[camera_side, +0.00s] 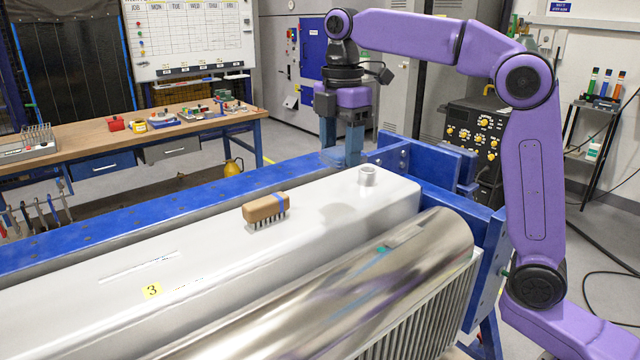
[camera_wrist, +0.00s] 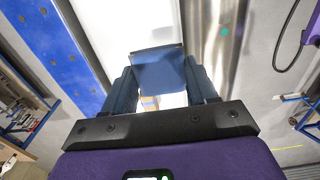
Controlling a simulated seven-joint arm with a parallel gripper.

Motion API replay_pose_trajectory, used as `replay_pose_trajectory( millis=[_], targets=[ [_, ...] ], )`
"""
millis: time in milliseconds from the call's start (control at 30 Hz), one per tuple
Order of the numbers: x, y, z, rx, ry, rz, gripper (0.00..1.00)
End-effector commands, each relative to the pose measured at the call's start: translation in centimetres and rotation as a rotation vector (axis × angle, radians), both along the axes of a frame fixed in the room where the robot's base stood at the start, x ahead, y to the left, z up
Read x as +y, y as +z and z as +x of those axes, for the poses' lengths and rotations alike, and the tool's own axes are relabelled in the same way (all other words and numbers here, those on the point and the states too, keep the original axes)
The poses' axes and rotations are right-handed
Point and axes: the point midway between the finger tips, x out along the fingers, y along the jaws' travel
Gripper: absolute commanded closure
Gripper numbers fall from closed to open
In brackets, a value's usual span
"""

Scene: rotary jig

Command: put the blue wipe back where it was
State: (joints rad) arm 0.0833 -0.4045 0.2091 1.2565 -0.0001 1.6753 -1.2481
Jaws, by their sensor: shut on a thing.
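My gripper (camera_side: 342,150) points down above the white box-shaped part (camera_side: 215,265) of the jig. It is shut on the blue wipe (camera_wrist: 158,70), a flat blue piece between the two fingers in the wrist view. In the side view the wipe (camera_side: 340,158) shows as a small blue patch at the fingertips, hard to part from the blue fingers. A soft shadow lies on the white top below, so the wipe appears clear of the surface.
A shiny metal cylinder (camera_side: 400,265) runs along the front. Blue frame rails (camera_side: 130,222) border the back. A yellow tag marked 3 (camera_side: 152,290) lies at left.

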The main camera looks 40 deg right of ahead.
Motion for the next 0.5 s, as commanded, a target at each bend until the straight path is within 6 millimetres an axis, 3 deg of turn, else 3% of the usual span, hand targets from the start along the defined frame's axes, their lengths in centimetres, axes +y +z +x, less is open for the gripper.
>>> replay_pose_trajectory(
  millis=[200, 500],
  targets=[
    [0.6, -3.6, 2.7, 0.004, 0.000, -0.001, 0.67],
    [0.9, -5.6, 4.4, 0.002, 0.001, -0.001, 0.67]
  ],
)
